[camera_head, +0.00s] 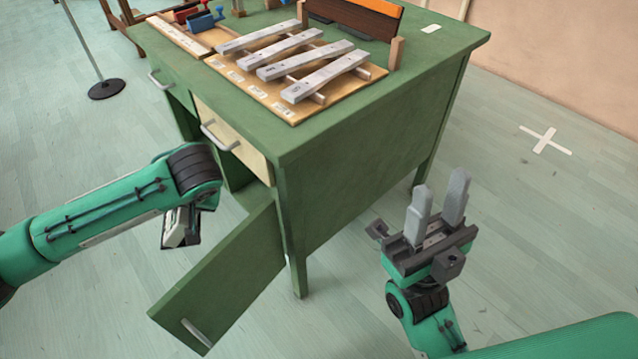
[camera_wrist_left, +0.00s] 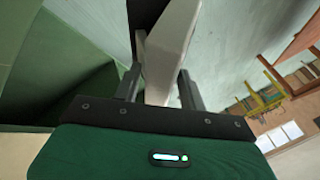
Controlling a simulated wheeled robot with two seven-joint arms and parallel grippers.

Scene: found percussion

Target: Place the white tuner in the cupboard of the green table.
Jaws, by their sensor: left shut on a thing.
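The green table (camera_head: 340,190) has a cupboard (camera_head: 237,172) under a cream drawer; its green door (camera_head: 225,285) stands open toward me. My left gripper (camera_head: 180,228) is in front of the cupboard opening, left of the open door. It is shut on the white tuner (camera_wrist_left: 168,50), which shows between the two fingers in the left wrist view. In the head view only a small pale part of the tuner shows, and the wrist hides the rest. My right gripper (camera_head: 440,200) is open and empty, right of the table, with its fingers pointing up.
A xylophone with grey bars (camera_head: 290,60) lies on the tabletop, near an orange and brown block (camera_head: 355,15) and small red and blue items (camera_head: 200,18). The drawer (camera_head: 235,140) above the cupboard has a handle. A stand base (camera_head: 106,88) is on the floor at left.

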